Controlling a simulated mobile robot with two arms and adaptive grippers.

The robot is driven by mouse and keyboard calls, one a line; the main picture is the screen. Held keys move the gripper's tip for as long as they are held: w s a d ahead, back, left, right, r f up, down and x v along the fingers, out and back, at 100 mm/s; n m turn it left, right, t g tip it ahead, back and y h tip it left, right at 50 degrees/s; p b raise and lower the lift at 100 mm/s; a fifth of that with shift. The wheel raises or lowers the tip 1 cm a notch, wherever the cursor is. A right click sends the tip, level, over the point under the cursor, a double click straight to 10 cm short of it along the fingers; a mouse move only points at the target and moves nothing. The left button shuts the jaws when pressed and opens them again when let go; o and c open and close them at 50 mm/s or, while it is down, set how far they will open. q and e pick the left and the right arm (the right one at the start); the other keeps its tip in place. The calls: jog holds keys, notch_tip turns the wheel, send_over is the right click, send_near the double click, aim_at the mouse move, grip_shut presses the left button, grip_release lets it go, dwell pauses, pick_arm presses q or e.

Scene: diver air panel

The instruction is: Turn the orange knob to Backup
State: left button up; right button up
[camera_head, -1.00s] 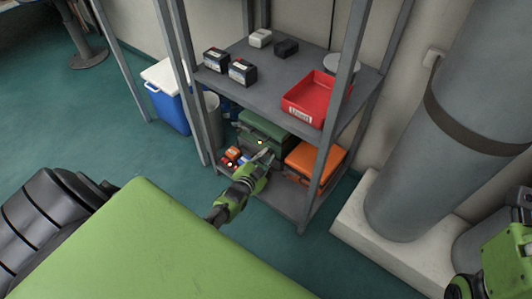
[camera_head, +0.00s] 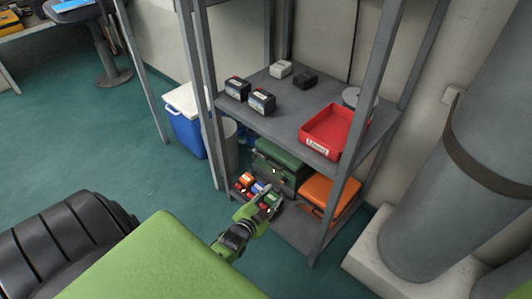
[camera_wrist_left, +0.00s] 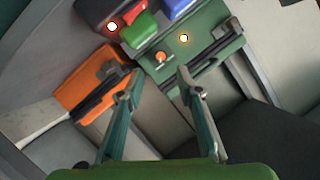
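The orange knob (camera_wrist_left: 161,57) sits on the face of a green case (camera_wrist_left: 205,45) in the left wrist view. The green case also shows on the lower shelf in the head view (camera_head: 286,178), where I cannot make out the knob. A small lit dot (camera_wrist_left: 184,38) is on the green face near the knob. I cannot read any Backup label or the knob's setting. My left gripper (camera_wrist_left: 159,76) is open, its two fingers apart, with the knob just beyond and between the tips. The left gripper also shows in front of the lower shelf (camera_head: 267,199). My right gripper is out of view.
An orange case (camera_head: 330,196) lies right of the green case. Small coloured items (camera_head: 247,179) lie to its left. A red tray (camera_head: 334,130) and dark boxes (camera_head: 262,101) stand on the shelf above. Grey shelf posts (camera_head: 349,160) flank the opening.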

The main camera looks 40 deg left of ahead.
pick_arm(q)
jog(key=shift+v, duration=2.2)
